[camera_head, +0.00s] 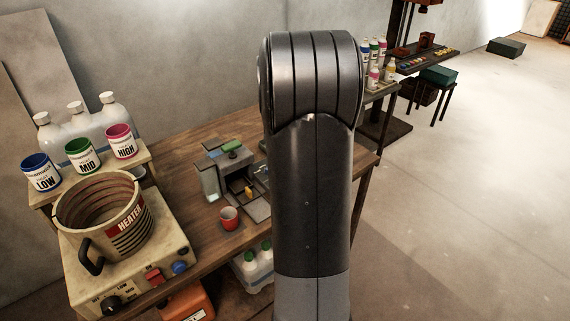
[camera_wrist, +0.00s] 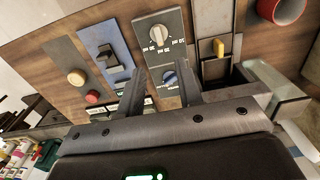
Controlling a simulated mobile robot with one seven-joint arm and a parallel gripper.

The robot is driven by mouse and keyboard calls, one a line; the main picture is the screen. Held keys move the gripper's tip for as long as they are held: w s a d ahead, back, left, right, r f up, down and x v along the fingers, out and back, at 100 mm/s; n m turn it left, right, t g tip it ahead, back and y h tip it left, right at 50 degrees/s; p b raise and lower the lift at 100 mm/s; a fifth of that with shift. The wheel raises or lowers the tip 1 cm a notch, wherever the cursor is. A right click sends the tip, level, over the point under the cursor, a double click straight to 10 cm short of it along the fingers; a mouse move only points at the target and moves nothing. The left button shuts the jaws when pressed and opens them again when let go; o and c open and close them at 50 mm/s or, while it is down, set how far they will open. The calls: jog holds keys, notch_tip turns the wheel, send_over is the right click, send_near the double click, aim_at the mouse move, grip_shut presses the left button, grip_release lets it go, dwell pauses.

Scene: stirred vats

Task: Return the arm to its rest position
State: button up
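My arm stands upright in the middle of the head view, and its dark links hide part of the bench. My gripper (camera_wrist: 162,90) shows in the wrist view with its two fingers spread apart and nothing between them. Beyond the fingers are a grey panel with a knob (camera_wrist: 158,32) and a blue dial, and a blue panel with a switch (camera_wrist: 104,54). The gripper itself is hidden in the head view.
A heater pot (camera_head: 104,217) stands on a control box at the left, below LOW, MID and HIGH cans (camera_head: 83,154). A red cup (camera_head: 229,218) sits on the wooden bench (camera_head: 190,140) left of my arm. Open floor (camera_head: 470,190) lies to the right.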

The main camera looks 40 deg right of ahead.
jog(key=shift+r, duration=0.3)
dwell(0.4)
jog(key=s+a+r+t, duration=0.1)
jog(key=s+a+r, duration=0.35)
jog(key=a, duration=0.45)
jog(key=s+a+r+t, duration=0.25)
jog(key=a+r, duration=0.35)
jog(key=a, duration=0.3)
jog(key=s+a+t, duration=0.2)
jog(key=s+a, duration=0.9)
jog(key=s, duration=0.2)
jog(key=shift+a, duration=0.3)
dwell(1.2)
